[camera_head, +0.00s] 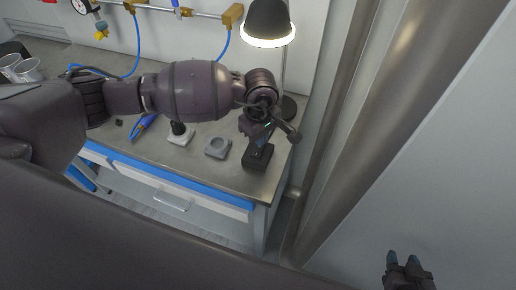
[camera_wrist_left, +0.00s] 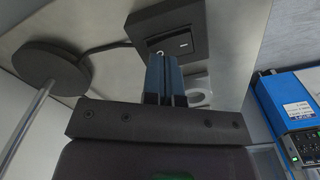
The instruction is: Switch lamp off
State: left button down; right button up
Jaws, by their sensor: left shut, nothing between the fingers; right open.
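The lamp (camera_head: 268,20) has a black shade and glows at its lower rim in the head view. Its round dark base (camera_wrist_left: 45,62) and thin pole show at the left of the left wrist view. A cable runs from the base to a dark switch box (camera_wrist_left: 197,20) with a rocker. In the head view the switch box (camera_head: 258,158) stands near the bench's front right corner. My left gripper (camera_wrist_left: 162,58) is shut and empty, its blue fingertips at the box beside the rocker; I cannot tell if they touch. My right gripper (camera_head: 402,257) is open and empty, off the bench at lower right.
A grey block with a round recess (camera_head: 217,147) and a dark-knobbed piece (camera_head: 181,133) lie left of the switch box. Metal cups (camera_head: 22,69) stand far left. A pipe with blue hoses runs along the back. A metal post (camera_head: 350,120) stands right of the bench.

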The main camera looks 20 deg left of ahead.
pick_arm(q)
jog(key=shift+f, duration=0.2)
pick_arm(e)
jog(key=shift+s+f, duration=0.1)
jog(key=shift+f, duration=0.15)
pick_arm(q)
jog(key=shift+f+b, duration=0.25)
jog(key=shift+b, duration=0.1)
jog(key=shift+f, duration=0.1)
pick_arm(e)
jog(key=shift+s+f, duration=0.45)
jog(key=shift+f, duration=0.2)
pick_arm(q)
jog(key=shift+f+b, duration=0.3)
jog(key=shift+b, duration=0.05)
pick_arm(e)
jog(key=shift+w+r, duration=0.1)
jog(key=shift+w, duration=0.4)
pick_arm(q)
jog(key=shift+f, duration=0.1)
pick_arm(e)
jog(key=shift+s, duration=0.15)
